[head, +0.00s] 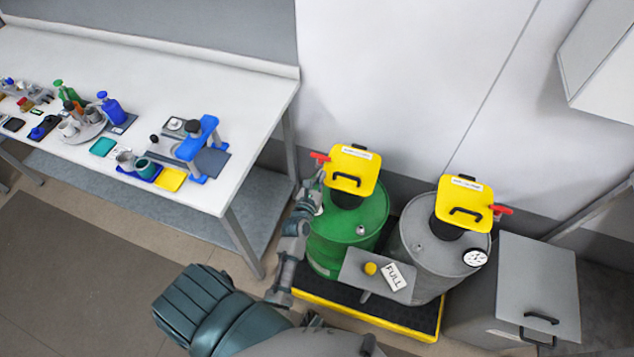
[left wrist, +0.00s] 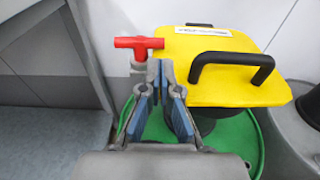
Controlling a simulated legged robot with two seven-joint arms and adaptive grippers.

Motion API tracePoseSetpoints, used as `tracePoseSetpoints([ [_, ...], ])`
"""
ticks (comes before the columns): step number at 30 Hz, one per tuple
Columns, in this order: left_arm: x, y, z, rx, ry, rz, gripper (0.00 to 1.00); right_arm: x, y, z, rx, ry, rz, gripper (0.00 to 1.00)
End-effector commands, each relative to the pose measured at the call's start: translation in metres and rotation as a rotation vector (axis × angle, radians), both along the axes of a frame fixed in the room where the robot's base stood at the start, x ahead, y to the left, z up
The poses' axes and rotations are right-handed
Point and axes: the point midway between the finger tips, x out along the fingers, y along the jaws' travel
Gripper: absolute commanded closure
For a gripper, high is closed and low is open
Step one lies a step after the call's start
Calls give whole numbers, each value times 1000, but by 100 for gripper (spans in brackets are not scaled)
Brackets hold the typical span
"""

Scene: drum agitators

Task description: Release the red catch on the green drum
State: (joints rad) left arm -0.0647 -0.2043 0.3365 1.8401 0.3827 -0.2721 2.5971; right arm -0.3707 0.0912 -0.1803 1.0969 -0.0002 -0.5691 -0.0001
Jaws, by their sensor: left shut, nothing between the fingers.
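The green drum (head: 340,232) stands on a black and yellow pallet, with a yellow lid (head: 357,163) on top; the lid also shows in the left wrist view (left wrist: 215,75). The red catch (head: 320,157) sticks out at the lid's left side. In the left wrist view the red catch (left wrist: 138,43) is a T-shaped handle. My left gripper (head: 319,177) is shut and empty, its fingertips (left wrist: 152,66) just below and beside the catch. I cannot tell whether they touch it. My right gripper is not in view.
A grey drum (head: 417,249) with a yellow lid (head: 463,201) and red catch (head: 500,210) stands to the right. A grey cabinet (head: 525,285) is at the right, a white workbench (head: 230,110) with tools at the left.

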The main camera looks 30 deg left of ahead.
Motion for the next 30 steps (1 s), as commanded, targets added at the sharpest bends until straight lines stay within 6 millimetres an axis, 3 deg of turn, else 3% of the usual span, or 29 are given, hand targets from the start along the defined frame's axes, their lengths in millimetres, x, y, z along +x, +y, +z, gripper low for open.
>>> tracePoseSetpoints([
  [3, 22, 6, -3, 3, 0, 0, 100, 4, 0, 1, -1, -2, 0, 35],
  [9, 44, 12, -7, 1, 1, -1, 100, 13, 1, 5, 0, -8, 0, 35],
  [26, 52, 11, -5, -1, 1, 0, 100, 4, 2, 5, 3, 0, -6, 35],
  [30, 57, 7, -3, -4, -1, 0, 100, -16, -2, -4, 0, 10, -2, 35],
])
